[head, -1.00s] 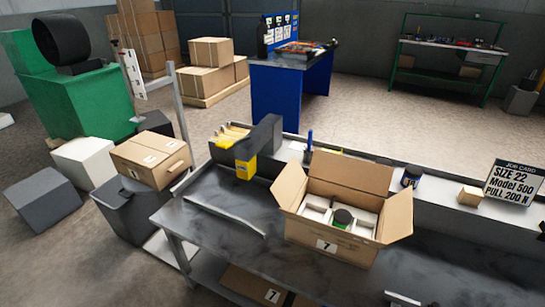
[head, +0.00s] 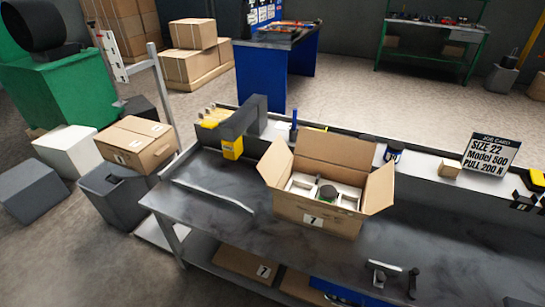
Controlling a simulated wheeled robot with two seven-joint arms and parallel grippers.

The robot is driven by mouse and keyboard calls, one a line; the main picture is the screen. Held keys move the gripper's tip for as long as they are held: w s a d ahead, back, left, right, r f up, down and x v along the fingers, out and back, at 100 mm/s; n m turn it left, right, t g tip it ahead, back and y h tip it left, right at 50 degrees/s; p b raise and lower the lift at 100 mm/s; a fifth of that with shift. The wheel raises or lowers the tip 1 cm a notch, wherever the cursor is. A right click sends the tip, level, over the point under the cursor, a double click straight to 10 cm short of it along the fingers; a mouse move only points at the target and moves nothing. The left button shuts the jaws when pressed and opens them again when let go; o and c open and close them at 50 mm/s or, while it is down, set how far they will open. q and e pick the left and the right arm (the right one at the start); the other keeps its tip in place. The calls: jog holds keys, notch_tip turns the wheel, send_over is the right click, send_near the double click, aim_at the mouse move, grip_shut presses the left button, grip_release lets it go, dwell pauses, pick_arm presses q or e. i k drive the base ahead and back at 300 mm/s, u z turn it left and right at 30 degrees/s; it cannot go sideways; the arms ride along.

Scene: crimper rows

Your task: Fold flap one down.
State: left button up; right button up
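An open cardboard box (head: 289,208) with a "7" label on its front stands on the grey bench (head: 225,220). Its back flap (head: 336,150) stands up. Its left flap (head: 273,163) and right flap (head: 379,188) are raised and lean outward. I cannot make out a front flap. No marking shows which flap is flap one. Inside are white inserts (head: 346,203) and a dark round thing with some green (head: 327,193). Neither of my grippers is in view.
A yellow and dark grey device (head: 232,148) stands left of the box. Behind are a blue cup (head: 394,152), small carton (head: 449,168) and job card (head: 490,152). A metal and black fitting (head: 388,273) sits near the front edge. Bench space beside the box is clear.

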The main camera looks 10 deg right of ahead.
aim_at(272, 165)
jog(key=u, duration=0.05)
jog(key=k, duration=1.25)
jog(key=u, duration=0.45)
jog(key=i, duration=0.6)
jog(key=u, duration=0.8)
jog(key=i, duration=0.8)
jog(key=z, duration=0.5)
jog(key=i, duration=0.8)
jog(key=z, duration=0.65)
